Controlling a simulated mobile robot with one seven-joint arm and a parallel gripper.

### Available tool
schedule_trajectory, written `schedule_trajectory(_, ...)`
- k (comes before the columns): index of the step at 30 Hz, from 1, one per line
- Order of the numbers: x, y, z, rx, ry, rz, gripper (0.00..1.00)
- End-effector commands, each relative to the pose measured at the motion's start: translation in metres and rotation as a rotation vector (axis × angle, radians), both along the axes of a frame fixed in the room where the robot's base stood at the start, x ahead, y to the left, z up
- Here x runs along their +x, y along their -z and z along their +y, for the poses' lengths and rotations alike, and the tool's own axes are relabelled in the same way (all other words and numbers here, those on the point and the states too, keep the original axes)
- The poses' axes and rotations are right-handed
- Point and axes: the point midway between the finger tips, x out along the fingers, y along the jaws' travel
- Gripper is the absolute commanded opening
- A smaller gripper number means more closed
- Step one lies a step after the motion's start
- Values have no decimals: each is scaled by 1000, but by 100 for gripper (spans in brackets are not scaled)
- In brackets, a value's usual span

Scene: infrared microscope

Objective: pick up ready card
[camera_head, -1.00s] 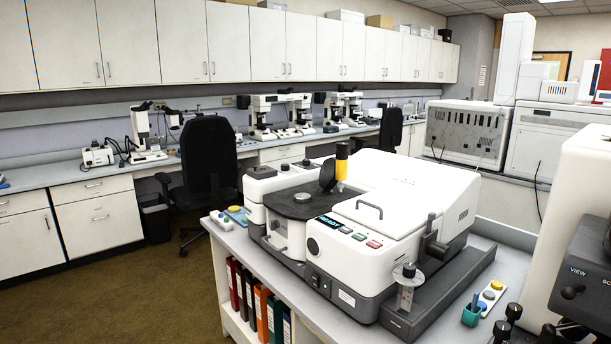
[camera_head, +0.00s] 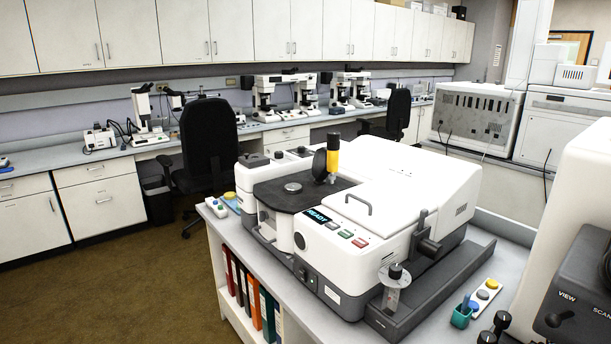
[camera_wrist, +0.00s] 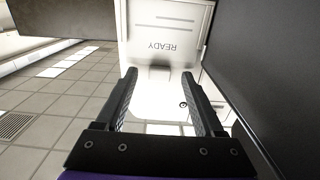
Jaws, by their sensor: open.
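In the wrist view, a pale panel or card (camera_wrist: 168,28) bears the word READY, upside down, with thin grey lines near its far edge. It lies beyond the fingertips of my gripper (camera_wrist: 159,75), roughly in line with the gap between them. The two dark fingers are spread, with nothing visibly gripped. I cannot tell how far the card is from the tips. My gripper does not show in the head view. There, a small dark READY display (camera_head: 318,215) sits on the front of the white microscope instrument (camera_head: 410,190).
The instrument stands on a grey bench (camera_head: 285,310) with coloured binders (camera_head: 250,300) below. Another instrument (camera_head: 575,260) stands at the right edge. Dark surfaces (camera_wrist: 265,70) flank the wrist view's right side.

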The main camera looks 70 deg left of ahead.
Motion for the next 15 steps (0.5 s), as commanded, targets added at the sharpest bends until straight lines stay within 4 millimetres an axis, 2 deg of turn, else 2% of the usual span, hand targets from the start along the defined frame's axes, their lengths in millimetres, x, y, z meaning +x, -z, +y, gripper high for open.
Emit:
schedule_trajectory(8, -1, 2, 2, -2, -3, 3, 70)
schedule_trajectory(15, 0, 3, 2, -3, -2, 3, 29)
